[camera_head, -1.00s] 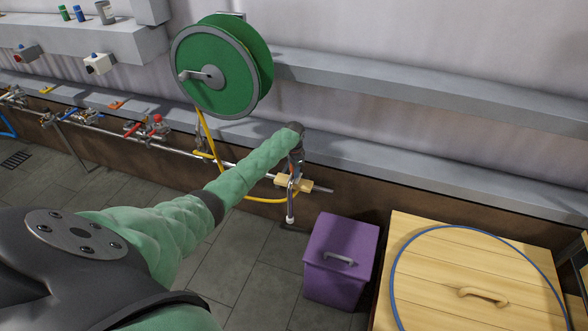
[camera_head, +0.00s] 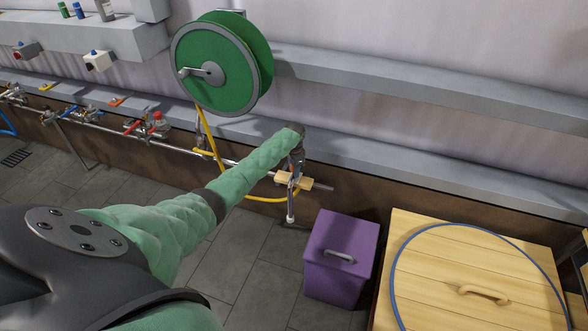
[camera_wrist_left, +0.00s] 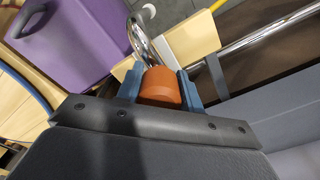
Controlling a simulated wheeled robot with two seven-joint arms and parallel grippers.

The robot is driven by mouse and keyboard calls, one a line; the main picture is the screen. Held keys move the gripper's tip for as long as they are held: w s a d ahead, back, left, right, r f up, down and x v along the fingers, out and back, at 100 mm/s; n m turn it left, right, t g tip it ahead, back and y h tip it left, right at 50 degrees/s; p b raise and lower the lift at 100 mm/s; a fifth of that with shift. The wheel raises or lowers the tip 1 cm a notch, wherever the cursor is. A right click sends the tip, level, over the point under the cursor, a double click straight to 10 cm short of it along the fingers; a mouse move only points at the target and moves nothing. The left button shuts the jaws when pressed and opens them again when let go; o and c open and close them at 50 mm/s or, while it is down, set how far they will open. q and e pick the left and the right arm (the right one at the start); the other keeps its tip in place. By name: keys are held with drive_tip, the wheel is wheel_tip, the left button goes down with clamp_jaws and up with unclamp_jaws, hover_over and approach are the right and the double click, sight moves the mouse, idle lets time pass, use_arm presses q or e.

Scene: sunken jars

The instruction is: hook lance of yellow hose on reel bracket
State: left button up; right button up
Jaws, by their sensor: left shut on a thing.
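The green hose reel (camera_head: 212,70) is on the wall at upper centre. The yellow hose (camera_head: 206,130) hangs from it and loops right to a pale wooden block (camera_head: 293,180) on a metal rail, also in the left wrist view (camera_wrist_left: 192,40). My left gripper (camera_head: 297,160) is above the block. In the left wrist view its blue fingers (camera_wrist_left: 160,86) are shut on the orange grip of the lance (camera_wrist_left: 160,88). The lance's metal tube hangs past the block, white tip (camera_head: 290,219) down. Whether it touches the block is unclear. I cannot make out a reel bracket clearly. My right gripper is out of view.
A purple bin (camera_head: 335,265) stands on the floor right of the lance. A wooden lidded box (camera_head: 450,250) with a blue hose on top is at lower right. Coloured valves (camera_head: 140,128) line the pipe at left. A grey ledge (camera_head: 420,160) runs along the wall behind.

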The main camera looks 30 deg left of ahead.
use_arm(q)
drive_tip(key=shift+f, duration=0.15)
drive_tip(key=o, duration=1.8)
wheel_tip(320, 180, up, 3)
drive_tip(key=p, duration=0.2)
drive_tip(key=shift+p, duration=0.4)
wheel_tip(320, 180, up, 3)
drive_tip(key=p, duration=0.2)
drive_tip(key=shift+p, duration=0.3)
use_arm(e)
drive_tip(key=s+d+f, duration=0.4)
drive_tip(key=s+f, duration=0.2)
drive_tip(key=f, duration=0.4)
use_arm(q)
wheel_tip(320, 180, up, 5)
drive_tip(key=p, duration=0.4)
drive_tip(key=shift+r, duration=0.25)
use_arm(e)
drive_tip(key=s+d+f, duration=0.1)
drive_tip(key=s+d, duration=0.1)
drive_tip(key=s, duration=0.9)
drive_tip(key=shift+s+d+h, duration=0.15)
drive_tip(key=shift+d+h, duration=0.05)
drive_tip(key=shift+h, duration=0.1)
